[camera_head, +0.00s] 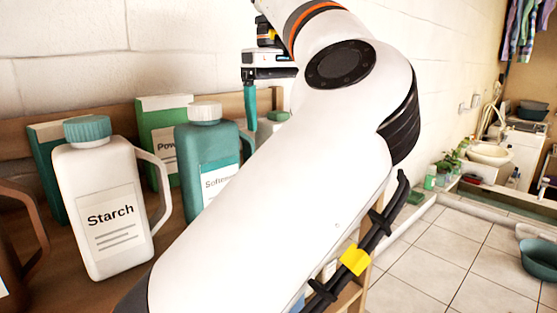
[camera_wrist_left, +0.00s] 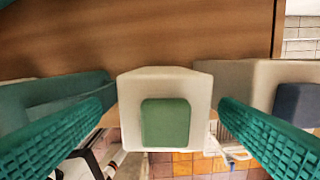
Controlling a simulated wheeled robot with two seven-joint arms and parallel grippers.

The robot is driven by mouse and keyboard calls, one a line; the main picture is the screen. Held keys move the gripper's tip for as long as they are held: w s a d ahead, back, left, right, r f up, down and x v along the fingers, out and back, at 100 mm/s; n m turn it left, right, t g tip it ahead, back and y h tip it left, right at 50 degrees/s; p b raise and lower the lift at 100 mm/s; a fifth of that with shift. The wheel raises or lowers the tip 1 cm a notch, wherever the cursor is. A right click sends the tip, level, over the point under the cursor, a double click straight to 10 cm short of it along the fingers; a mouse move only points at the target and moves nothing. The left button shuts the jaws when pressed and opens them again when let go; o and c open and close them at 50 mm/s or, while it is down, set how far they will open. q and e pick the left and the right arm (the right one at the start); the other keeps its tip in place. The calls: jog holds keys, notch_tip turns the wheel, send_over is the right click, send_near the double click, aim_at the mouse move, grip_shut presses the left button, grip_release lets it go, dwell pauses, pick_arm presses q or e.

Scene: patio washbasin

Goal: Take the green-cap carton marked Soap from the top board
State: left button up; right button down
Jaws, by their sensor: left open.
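The green-cap carton (camera_wrist_left: 126,104) is pale, with a square green cap (camera_wrist_left: 165,124), and is seen from above in the left wrist view. My left gripper (camera_wrist_left: 164,101) is open, with one teal finger on each side of the carton and a visible gap to each. In the head view the left gripper (camera_head: 250,108) points down at the back of the top board (camera_head: 72,290). A green cap (camera_head: 278,116) shows beside its finger; my left arm hides most of what is below. No Soap label is readable. My right gripper is not in view.
A white Starch jug (camera_head: 105,205), a teal Softener jug (camera_head: 205,150) and a green Powder box (camera_head: 160,120) stand left of my arm. In the wrist view, a pale carton with a dark blue cap (camera_wrist_left: 297,104) stands close on the right. Tiled floor lies right.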

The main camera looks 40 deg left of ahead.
pick_arm(q)
jog(key=shift+w+d+f, duration=0.1)
jog(key=shift+f, duration=1.05)
jog(key=shift+w+d+f, duration=0.1)
jog(key=shift+f, duration=1.05)
jog(key=c, duration=1.4)
jog(key=shift+c, duration=0.6)
jog(key=shift+a, duration=0.1)
jog(key=shift+a+r, duration=0.15)
